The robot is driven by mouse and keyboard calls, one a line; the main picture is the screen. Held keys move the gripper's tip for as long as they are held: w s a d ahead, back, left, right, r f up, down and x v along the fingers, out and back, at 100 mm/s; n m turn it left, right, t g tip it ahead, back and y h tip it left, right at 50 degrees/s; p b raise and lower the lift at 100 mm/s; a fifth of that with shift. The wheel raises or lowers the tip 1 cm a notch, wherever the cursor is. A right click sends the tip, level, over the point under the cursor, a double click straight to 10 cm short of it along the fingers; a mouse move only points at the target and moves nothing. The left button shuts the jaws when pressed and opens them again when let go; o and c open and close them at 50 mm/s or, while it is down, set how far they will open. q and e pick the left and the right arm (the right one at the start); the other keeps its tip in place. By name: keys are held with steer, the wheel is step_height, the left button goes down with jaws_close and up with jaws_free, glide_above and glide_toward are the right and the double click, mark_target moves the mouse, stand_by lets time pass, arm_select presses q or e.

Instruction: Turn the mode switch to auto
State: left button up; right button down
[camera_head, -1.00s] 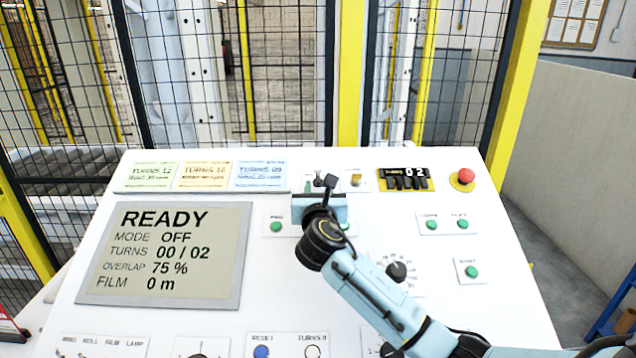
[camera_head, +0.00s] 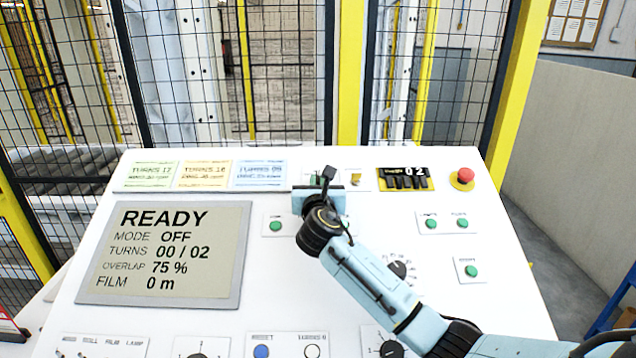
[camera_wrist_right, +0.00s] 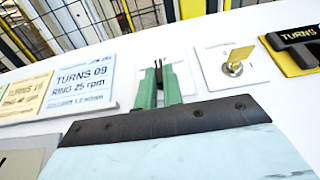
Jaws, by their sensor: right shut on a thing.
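My right gripper (camera_head: 317,182) is at the top middle of the white panel, reaching its upper row of controls. In the right wrist view its two green fingers (camera_wrist_right: 158,88) are close together around a small dark switch knob (camera_wrist_right: 158,66) on a white plate. The fingers and gripper body hide most of that knob, and its label cannot be read. The grey display (camera_head: 168,253) reads READY, MODE OFF, TURNS 00 / 02, OVERLAP 75 %, FILM 0 m. My left gripper is not in view.
Green buttons and a dial (camera_head: 397,270) lie near my arm. A mesh fence stands behind.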

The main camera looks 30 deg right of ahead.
steer(key=m+h, duration=0.1)
steer(key=m+g+h, duration=0.1)
steer(key=m+g, duration=0.1)
steer(key=shift+w+a+m+h, duration=0.2)
steer(key=shift+a+m+h, duration=0.1)
steer(key=shift+h, duration=0.1)
steer(key=m+g+h, duration=0.2)
steer(key=m+g, duration=0.1)
steer(key=shift+w+a, duration=0.1)
steer(key=shift+w, duration=0.1)
steer(key=shift+w+a+r+m+g+h+b, duration=0.15)
steer(key=shift+m+g+h+b, duration=0.25)
steer(key=shift+m+g, duration=0.8)
steer(key=shift+w+d+f+m+g+h+b, duration=0.1)
steer(key=shift+m+g+h+b, duration=0.3)
steer(key=shift+m+g, duration=0.75)
steer(key=shift+g, duration=0.35)
steer(key=c, duration=1.5)
jaws_free()
steer(key=shift+r, duration=0.1)
